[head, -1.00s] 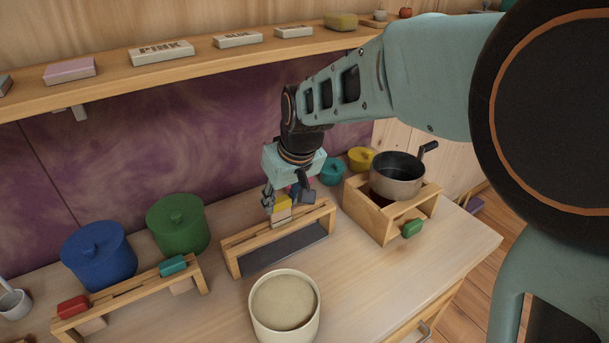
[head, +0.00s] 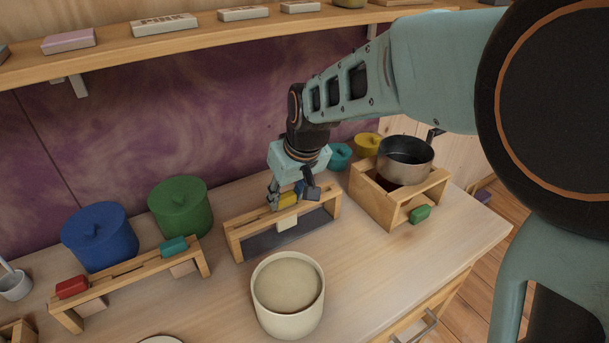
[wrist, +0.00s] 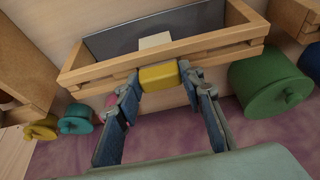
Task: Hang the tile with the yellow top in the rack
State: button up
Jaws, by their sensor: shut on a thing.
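The tile has a yellow top (head: 289,199) and a pale body (head: 288,223). It is at the middle wooden rack (head: 237,231), which has a dark base. My gripper (head: 292,196) points down, shut on the yellow top. In the wrist view the yellow top (wrist: 158,77) is between my fingertips (wrist: 160,80), at the rack's top bars (wrist: 90,73). The pale body (wrist: 155,40) shows past the bars, over the dark base. It seems to pass down through the slot; whether the top rests on the bars I cannot tell.
A cream pot (head: 288,312) stands close in front of the rack. A left rack (head: 127,280) holds red and teal tiles. Blue (head: 98,240) and green (head: 181,208) pots stand behind it. A wooden stand (head: 372,200) with a saucepan (head: 405,163) is at right.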

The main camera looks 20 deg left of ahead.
jog(key=shift+f, duration=0.25)
jog(key=o, duration=1)
jog(key=shift+o, duration=0.2)
jog(key=v, duration=1.2)
jog(key=shift+r, duration=0.2)
